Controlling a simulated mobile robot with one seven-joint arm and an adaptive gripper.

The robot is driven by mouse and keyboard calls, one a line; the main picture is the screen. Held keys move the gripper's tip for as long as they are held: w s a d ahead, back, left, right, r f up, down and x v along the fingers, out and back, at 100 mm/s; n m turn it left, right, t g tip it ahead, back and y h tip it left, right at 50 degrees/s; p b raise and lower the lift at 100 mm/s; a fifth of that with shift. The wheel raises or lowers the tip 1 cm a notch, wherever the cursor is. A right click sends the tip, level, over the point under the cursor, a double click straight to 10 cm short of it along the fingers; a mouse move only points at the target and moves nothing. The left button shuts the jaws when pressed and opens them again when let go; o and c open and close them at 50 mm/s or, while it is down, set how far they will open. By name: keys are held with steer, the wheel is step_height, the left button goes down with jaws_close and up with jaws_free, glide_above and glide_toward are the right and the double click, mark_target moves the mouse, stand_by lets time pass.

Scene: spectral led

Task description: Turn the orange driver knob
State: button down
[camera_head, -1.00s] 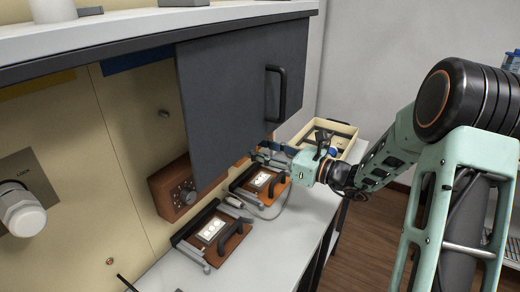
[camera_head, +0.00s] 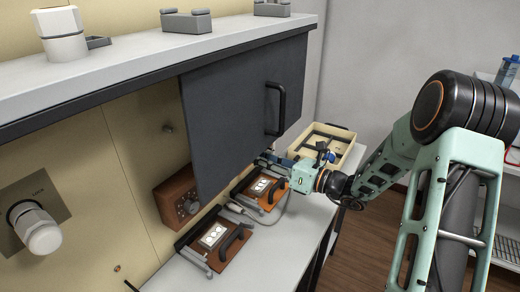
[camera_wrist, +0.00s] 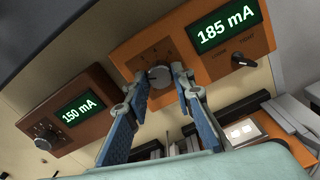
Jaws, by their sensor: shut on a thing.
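The orange driver (camera_wrist: 215,50) shows in the wrist view with a green display reading 185 mA. Its round grey knob (camera_wrist: 158,76) sits left of the display. My gripper (camera_wrist: 159,79) has its two blue-padded fingers on either side of the knob, shut on it. A small dark switch (camera_wrist: 240,60) is at the driver's right. In the head view my gripper (camera_head: 275,160) reaches in past the edge of a dark grey panel (camera_head: 240,115), which hides the orange driver and the knob.
A brown driver (camera_wrist: 75,115) reading 150 mA, with its own knob (camera_wrist: 45,135), stands to the left. Boards with lit white squares (camera_head: 214,237) and (camera_head: 262,187) lie on the bench below. A cream tray (camera_head: 325,150) is behind my wrist.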

steer(key=shift+m+p, duration=2.2)
steer(key=shift+p, duration=0.45)
steer(key=c, duration=1.7)
jaws_free()
steer(key=shift+o, duration=0.2)
steer(key=shift+d, duration=0.15)
steer(key=v, duration=1.2)
